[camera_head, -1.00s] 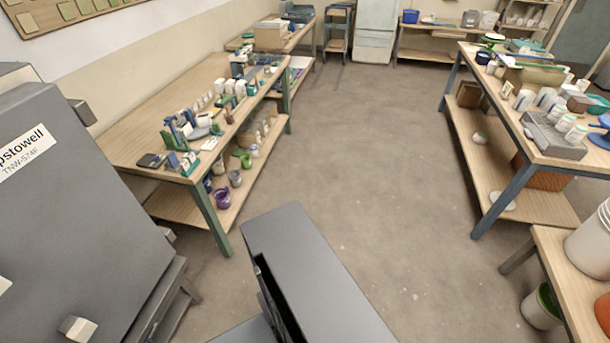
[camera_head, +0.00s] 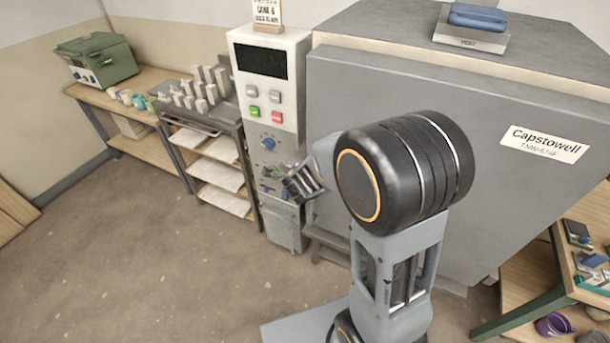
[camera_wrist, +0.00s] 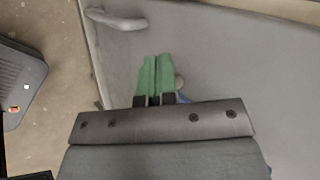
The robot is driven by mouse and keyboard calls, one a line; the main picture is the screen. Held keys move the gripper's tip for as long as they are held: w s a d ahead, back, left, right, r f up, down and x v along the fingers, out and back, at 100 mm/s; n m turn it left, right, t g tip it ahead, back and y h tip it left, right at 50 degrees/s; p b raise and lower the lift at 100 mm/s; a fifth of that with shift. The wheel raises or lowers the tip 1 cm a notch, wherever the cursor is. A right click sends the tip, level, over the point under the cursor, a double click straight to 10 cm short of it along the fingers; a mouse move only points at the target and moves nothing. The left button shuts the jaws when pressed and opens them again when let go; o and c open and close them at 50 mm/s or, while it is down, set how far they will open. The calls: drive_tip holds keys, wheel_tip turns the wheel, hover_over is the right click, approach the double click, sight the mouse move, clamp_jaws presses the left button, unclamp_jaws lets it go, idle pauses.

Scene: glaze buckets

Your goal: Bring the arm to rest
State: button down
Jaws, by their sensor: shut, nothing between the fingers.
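My arm stands folded in front of the grey kiln (camera_head: 475,190), its thick black joint large in the middle of the head view. My gripper (camera_wrist: 155,78) shows in the wrist view with its two green fingers together and nothing between them. A broad grey surface fills most of the wrist view behind the fingers. In the head view the arm's far end is small and partly hidden behind the black joint, so the fingertips are not clear there.
A control cabinet (camera_head: 268,130) stands left of the kiln. A rack (camera_head: 218,150) with white cones and shelves stands beside it. A green box (camera_head: 97,60) sits on a wooden table. A table with a purple pot (camera_head: 553,324) is at lower right. The floor at left is clear.

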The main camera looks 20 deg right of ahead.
drive_tip(key=shift+s+a+r+p, duration=0.6)
drive_tip(key=shift+s+a+r, duration=0.6)
drive_tip(key=shift+r, duration=0.2)
drive_tip(key=s+a+r+n+g+y+b, duration=0.1)
drive_tip(key=s+a+n+g+y, duration=0.4)
drive_tip(key=n, duration=1)
drive_tip(key=s+d+r+n+b, duration=0.1)
drive_tip(key=s+d+r+n, duration=0.1)
drive_tip(key=s, duration=0.3)
drive_tip(key=s+d+r+n+t+h+b, duration=0.1)
drive_tip(key=s+d+r+n+b, duration=0.1)
drive_tip(key=s+d+r+n, duration=0.1)
drive_tip(key=s+r+n, duration=0.1)
drive_tip(key=s+n, duration=0.1)
drive_tip(key=s, duration=0.1)
drive_tip(key=shift+s+d+r+n, duration=0.15)
drive_tip(key=shift+s+r+n, duration=0.15)
drive_tip(key=shift+r, duration=0.05)
